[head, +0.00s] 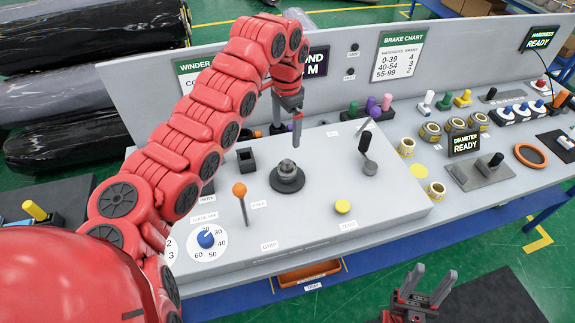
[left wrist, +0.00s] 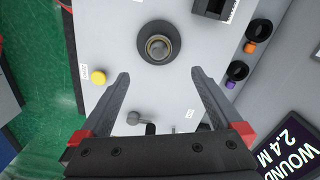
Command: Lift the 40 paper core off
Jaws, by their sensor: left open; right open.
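A round dark chuck (head: 287,178) with a grey raised centre stands on the grey machine top; it also shows in the left wrist view (left wrist: 158,48). I cannot tell whether a paper core sits on it. Several short yellow-banded rings that look like cores, one of them (head: 430,131), stand on the right of the bench; I cannot read a 40 on any. My left gripper (head: 297,128) is open and empty above the machine, behind the chuck. Its open fingers (left wrist: 160,76) point toward the chuck. My right gripper (head: 428,284) is open and empty in front of the bench.
An orange-knobbed lever (head: 240,190), a black-knobbed lever (head: 365,143) and a yellow button (head: 343,207) surround the chuck. A numbered dial with a blue knob (head: 206,239) is front left. A sign panel (head: 345,70) stands behind. An orange ring (head: 530,155) lies at the right.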

